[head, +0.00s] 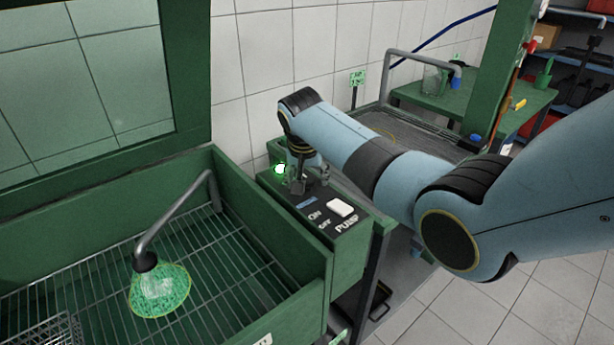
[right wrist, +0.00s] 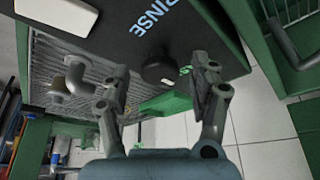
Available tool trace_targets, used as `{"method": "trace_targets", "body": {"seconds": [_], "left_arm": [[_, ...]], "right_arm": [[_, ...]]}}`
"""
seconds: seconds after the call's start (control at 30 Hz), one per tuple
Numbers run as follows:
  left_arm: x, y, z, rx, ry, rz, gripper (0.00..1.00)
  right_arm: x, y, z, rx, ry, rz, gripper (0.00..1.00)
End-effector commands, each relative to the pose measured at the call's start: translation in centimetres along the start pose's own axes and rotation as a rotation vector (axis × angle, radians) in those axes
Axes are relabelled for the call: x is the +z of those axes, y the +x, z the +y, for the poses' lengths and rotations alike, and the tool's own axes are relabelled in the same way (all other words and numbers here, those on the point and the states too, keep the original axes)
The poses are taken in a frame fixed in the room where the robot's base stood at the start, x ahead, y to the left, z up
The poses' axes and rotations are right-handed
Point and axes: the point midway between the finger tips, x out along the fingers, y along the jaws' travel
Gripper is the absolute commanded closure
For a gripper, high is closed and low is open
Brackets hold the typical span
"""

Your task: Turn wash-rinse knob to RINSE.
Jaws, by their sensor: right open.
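The wash-rinse knob (right wrist: 158,68) is a dark round knob on the dark control panel (right wrist: 125,40) in the right wrist view. In the head view my right gripper (head: 308,180) points down at the panel (head: 322,222) from behind and largely hides the knob. My left gripper is not in view.
A white PUMP rocker switch (head: 341,208) marked ON and OFF is close in front of the gripper. A small bright lamp (head: 281,169) glows left of it. The green wash basin (head: 262,232) with a wire rack and spraying nozzle (head: 146,262) stands left. A bent faucet (head: 420,58) stands behind.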

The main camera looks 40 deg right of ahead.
Motion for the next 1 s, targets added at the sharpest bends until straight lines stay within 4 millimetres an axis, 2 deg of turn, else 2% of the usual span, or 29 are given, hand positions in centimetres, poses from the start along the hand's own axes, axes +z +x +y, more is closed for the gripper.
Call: {"method": "trace_targets", "body": {"seconds": [0.17,0.5,0.6,1.0], "left_arm": [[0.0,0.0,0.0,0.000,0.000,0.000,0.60],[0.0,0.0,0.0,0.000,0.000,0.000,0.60],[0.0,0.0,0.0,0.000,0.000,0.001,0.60],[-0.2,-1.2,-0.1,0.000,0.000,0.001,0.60]], "right_arm": [[0.0,0.0,0.0,0.000,0.000,0.000,0.38],[0.0,0.0,0.0,0.001,-0.001,-0.001,0.82],[0.0,0.0,0.0,0.001,-0.001,-0.001,0.93],[0.0,-0.2,0.2,-0.033,-0.086,-0.002,0.93]]}}
